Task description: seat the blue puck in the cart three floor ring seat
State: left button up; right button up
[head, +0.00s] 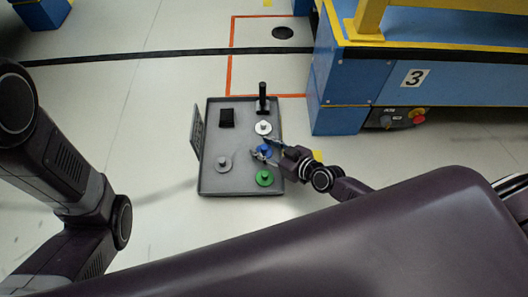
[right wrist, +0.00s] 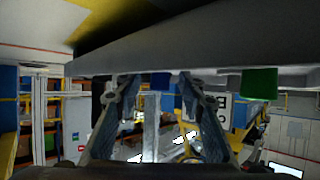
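The blue puck (head: 265,150) sits on the grey tray (head: 240,188), between a pale puck and a green puck. My right gripper (head: 264,152) reaches in from the right at the blue puck, its fingers spread on either side of it. In the right wrist view the fingers (right wrist: 158,84) stand apart, with a small blue patch between their tips; contact cannot be told. A dark round spot (head: 283,32), perhaps the floor ring seat, lies inside an orange floor outline beside the blue cart marked 3 (head: 348,93). My left arm shows at the left; its gripper is out of view.
The tray also holds a pale puck (head: 264,128), a green puck (head: 265,178), a grey puck (head: 223,164), a black block (head: 227,118) and a black upright post (head: 263,96). A grey panel (head: 197,132) leans at its left edge. Floor left of the tray is clear.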

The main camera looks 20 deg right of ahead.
grip_shut()
jog(key=shift+r, duration=0.1)
dwell(0.3)
